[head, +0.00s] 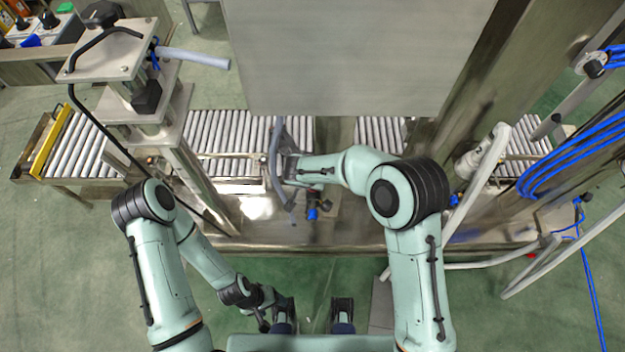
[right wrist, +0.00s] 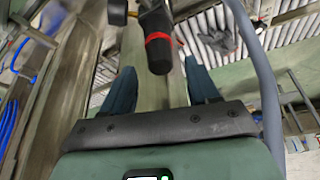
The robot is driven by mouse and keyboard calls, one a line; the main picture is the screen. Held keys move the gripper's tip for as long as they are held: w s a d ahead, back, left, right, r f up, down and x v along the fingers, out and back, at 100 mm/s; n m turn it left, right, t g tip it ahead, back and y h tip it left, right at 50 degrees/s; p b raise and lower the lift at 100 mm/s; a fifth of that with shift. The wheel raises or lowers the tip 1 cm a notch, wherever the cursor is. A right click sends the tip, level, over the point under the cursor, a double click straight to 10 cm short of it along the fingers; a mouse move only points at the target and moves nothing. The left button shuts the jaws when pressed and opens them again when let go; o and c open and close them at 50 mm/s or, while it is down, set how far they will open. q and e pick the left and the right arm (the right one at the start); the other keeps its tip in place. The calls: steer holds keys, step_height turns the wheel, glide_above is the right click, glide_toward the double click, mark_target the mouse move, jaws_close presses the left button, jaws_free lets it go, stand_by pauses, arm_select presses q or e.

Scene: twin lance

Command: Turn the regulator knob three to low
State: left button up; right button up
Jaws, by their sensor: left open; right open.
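A black knob with a red band (right wrist: 158,50) shows in the right wrist view, at the top between my right fingers. Its number and its setting cannot be read. My right gripper (right wrist: 160,88) is open, one dark finger on each side below the knob, not closed on it. In the head view small fittings with blue and red parts (head: 312,213) sit just below my right wrist; I cannot tell which is knob three. My right fingertips are not clear there. My left gripper (head: 313,314) is open and empty at the bottom, over the green floor.
A roller conveyor (head: 230,135) runs across behind the steel frame. A large grey panel (head: 350,60) hangs above it. A grey hose (head: 273,150) curves beside my right wrist. Blue cables (head: 575,160) and white pipes (head: 480,175) stand at the right. A post with a plate (head: 115,55) stands left.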

steer(key=shift+x, duration=1.75)
steer(key=c, duration=1)
steer(key=shift+f+n+b, duration=0.1)
steer(key=shift+n+b, duration=0.3)
steer(key=shift+b, duration=0.2)
steer(key=shift+c, duration=0.2)
steer(key=shift+d+n+y+b, duration=0.1)
steer(key=shift+n+y+b, duration=0.4)
steer(key=shift+n+b, duration=0.6)
steer(key=shift+n+y+b, duration=0.3)
steer(key=shift+n+b, duration=0.2)
steer(key=shift+b, duration=0.15)
steer(key=shift+d+n+y+b, duration=0.1)
steer(key=shift+n+y+b, duration=0.25)
steer(key=shift+n, duration=0.65)
